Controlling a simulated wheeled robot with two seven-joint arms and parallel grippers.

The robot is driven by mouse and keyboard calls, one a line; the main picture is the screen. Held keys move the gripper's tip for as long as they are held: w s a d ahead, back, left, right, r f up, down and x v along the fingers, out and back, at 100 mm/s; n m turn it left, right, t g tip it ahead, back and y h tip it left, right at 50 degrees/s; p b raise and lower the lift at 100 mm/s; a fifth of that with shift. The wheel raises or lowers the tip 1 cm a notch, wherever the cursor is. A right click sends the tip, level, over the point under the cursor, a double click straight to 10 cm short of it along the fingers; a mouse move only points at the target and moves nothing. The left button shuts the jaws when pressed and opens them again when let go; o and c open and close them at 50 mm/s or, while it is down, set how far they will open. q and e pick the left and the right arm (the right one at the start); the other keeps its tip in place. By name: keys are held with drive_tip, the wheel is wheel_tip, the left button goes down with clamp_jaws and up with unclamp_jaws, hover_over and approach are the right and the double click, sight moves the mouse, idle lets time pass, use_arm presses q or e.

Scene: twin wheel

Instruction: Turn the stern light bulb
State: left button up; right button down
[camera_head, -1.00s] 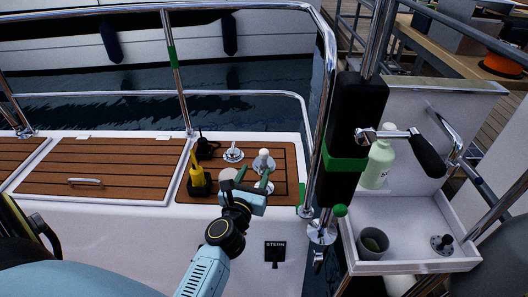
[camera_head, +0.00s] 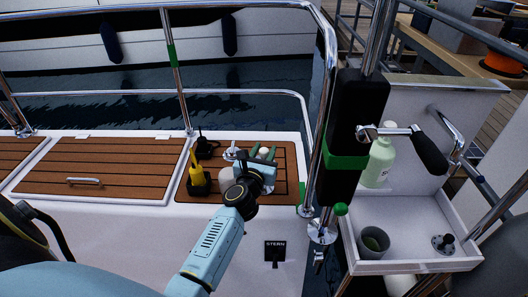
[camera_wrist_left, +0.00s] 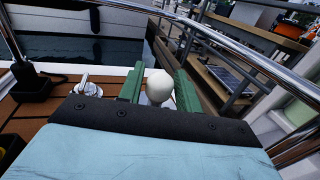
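The stern light bulb is a rounded white bulb (camera_wrist_left: 158,85) in the left wrist view, upright between the two green fingers of my left gripper (camera_wrist_left: 158,92). The fingers stand on either side of it, and it seems not to be clamped. In the head view my left gripper (camera_head: 262,154) is over the teak panel, with its green fingers apart and pointing away. There the gripper mostly hides the bulb. My right gripper is not in view.
A chrome fitting (camera_head: 232,153) and a yellow-and-black plug (camera_head: 197,178) stand on the teak panel (camera_head: 288,190). Steel rails and a black padded post (camera_head: 347,140) rise at the right. A white tray holds a grey cup (camera_head: 373,241). A black STERN plate (camera_head: 275,251) is below.

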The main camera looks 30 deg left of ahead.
use_arm(q)
drive_tip(key=c, duration=0.6)
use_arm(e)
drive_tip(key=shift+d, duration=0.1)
